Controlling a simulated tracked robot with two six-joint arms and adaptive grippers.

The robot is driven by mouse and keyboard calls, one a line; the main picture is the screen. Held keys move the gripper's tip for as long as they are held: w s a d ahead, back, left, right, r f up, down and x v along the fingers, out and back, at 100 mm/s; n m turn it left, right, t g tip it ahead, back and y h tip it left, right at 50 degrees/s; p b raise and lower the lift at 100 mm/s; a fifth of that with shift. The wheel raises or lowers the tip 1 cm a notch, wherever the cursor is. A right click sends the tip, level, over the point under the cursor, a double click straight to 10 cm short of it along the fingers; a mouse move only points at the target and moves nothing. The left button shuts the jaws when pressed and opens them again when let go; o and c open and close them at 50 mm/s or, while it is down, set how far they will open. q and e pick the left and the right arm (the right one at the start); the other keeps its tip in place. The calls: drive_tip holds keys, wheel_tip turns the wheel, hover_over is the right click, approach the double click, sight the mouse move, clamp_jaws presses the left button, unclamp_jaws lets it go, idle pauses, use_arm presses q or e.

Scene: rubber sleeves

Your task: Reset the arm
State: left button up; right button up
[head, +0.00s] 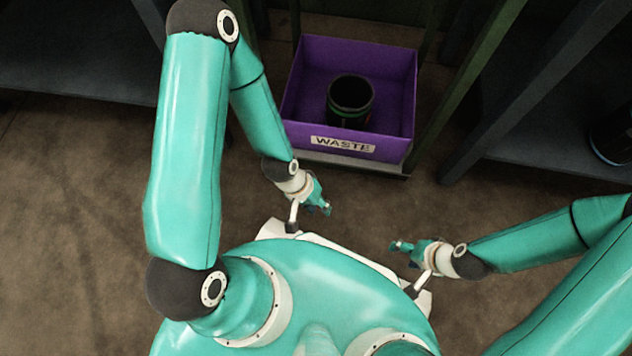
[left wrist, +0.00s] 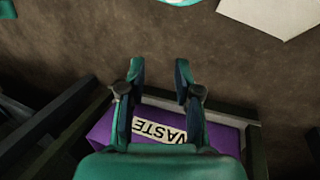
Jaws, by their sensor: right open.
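My left gripper (head: 322,206) is in front of the purple waste box, low and near my base in the head view. In the left wrist view its two fingers (left wrist: 159,84) stand apart with nothing between the tips, so it is open and empty. My right gripper (head: 397,247) is to the right, in front of my base, its fingers pointing left. It is open, and no object shows at its fingertips. The two grippers are apart and touch nothing that I can see.
A purple box labelled WASTE (head: 343,145) stands at the back on a stand; its front also shows in the left wrist view (left wrist: 222,138). A dark cylindrical sleeve (head: 350,98) is inside it. Dark shelves (head: 70,50) flank it. A dark round object (head: 612,135) lies at the right shelf.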

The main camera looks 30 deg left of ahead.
use_arm(q)
drive_tip(key=shift+s+d, duration=0.15)
drive_tip(key=shift+s, duration=0.7)
drive_tip(key=shift+r, duration=0.1)
wheel_tip(320, 180, up, 41)
drive_tip(key=p, duration=4)
drive_tip(key=shift+f+p, duration=0.2)
drive_tip(key=shift+p, duration=0.2)
